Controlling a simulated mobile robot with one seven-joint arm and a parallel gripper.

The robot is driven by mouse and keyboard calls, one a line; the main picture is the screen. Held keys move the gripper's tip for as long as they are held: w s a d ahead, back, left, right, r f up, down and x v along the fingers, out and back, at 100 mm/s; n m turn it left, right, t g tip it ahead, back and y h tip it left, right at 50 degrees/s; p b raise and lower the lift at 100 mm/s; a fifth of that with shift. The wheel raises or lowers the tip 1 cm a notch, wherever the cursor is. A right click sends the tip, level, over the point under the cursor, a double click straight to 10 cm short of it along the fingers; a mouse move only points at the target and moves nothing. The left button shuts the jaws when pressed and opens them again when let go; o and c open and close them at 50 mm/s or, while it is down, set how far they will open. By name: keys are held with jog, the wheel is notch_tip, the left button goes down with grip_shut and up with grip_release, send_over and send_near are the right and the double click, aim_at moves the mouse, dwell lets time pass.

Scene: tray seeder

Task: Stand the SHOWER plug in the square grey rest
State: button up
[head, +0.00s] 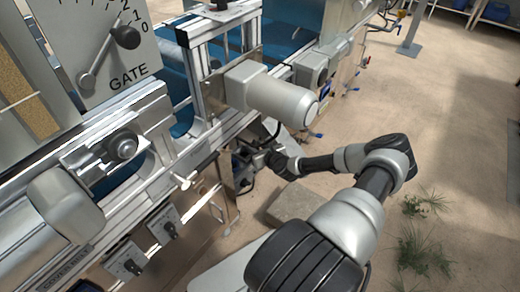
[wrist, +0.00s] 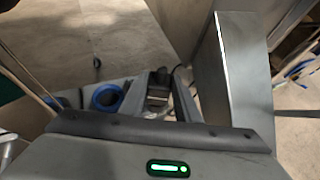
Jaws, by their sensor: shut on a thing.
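My gripper (head: 245,163) is low beside the machine's side in the head view, small and partly lost among machine parts. In the wrist view its two dark fingers (wrist: 158,98) are closed around a small grey-brown plug (wrist: 157,92). A thin dark cable shows beside the fingers. No SHOWER label is readable on the plug. A blue ring (wrist: 107,97) lies left of the fingers on a grey surface. A square grey block (head: 291,203) is low beside my arm in the head view; I cannot tell whether it is the rest.
A bare metal panel (wrist: 240,70) rises close at the right in the wrist view. The gate dial (head: 110,45) is at upper left. Open sandy floor (head: 455,125) lies to the right.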

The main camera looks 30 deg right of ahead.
jog(key=shift+w+a, duration=0.3)
jog(key=shift+w, duration=0.6)
jog(key=shift+w+a, duration=0.35)
jog(key=shift+w, duration=0.55)
jog(key=shift+w+a, duration=0.3)
jog(key=shift+w, duration=0.6)
jog(key=shift+f, duration=1.6)
jog(key=o, duration=1.2)
